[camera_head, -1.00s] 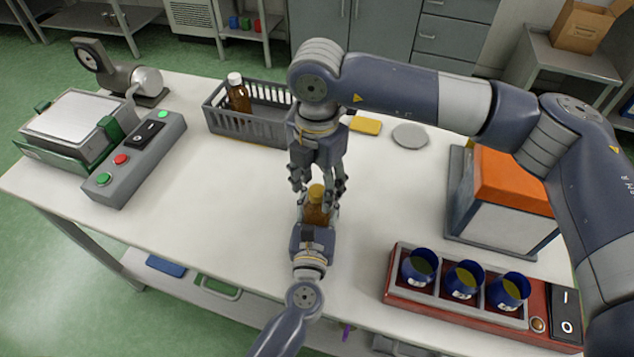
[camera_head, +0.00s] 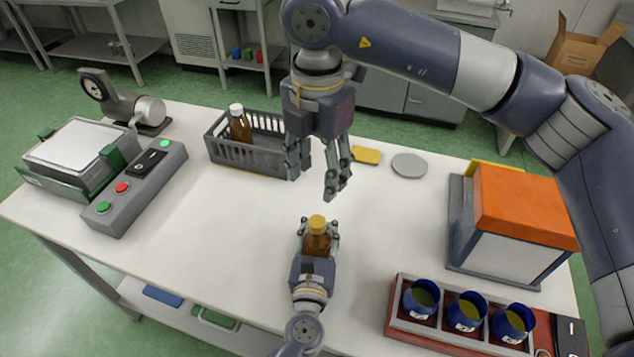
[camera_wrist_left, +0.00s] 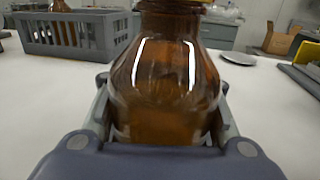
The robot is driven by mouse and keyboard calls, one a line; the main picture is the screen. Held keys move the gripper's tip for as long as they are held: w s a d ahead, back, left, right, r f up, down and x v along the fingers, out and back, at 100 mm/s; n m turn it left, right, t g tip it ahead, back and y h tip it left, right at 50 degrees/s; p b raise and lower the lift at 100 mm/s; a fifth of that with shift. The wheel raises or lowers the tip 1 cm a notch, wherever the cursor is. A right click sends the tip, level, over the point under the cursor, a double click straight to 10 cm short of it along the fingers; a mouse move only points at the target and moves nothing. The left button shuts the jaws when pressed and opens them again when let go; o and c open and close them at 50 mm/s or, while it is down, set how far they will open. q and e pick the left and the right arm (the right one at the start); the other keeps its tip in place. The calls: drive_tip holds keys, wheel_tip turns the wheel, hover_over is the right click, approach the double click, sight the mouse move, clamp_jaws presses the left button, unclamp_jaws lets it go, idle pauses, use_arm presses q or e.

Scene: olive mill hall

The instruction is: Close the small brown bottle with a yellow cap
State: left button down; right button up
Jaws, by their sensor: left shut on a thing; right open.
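The small brown bottle (camera_head: 317,243) stands upright on the table with a yellow cap (camera_head: 317,223) on its top. My left gripper (camera_head: 318,238) is shut around the bottle's body from the front. In the left wrist view the bottle (camera_wrist_left: 165,80) fills the middle between the fingers, and only the lower edge of its cap shows at the top. Whether the cap is fully tight cannot be told. My right gripper (camera_head: 318,180) is open and empty, above and behind the bottle, apart from the cap.
A grey crate (camera_head: 255,158) holding a brown bottle with a white cap (camera_head: 239,122) stands behind. A yellow pad (camera_head: 367,155) and a grey disc (camera_head: 409,165) lie right of it. A red rack with blue cups (camera_head: 465,312) and an orange-topped box (camera_head: 520,205) stand right. The table's left middle is clear.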

sight(317, 243)
use_arm(q)
drive_tip(key=c, duration=0.9)
unclamp_jaws()
drive_tip(key=shift+s, duration=0.1)
drive_tip(key=s, duration=0.4)
drive_tip(key=s+a, duration=0.1)
drive_tip(key=s, duration=0.6)
drive_tip(key=shift+s+a, duration=0.2)
drive_tip(key=shift+s, duration=0.2)
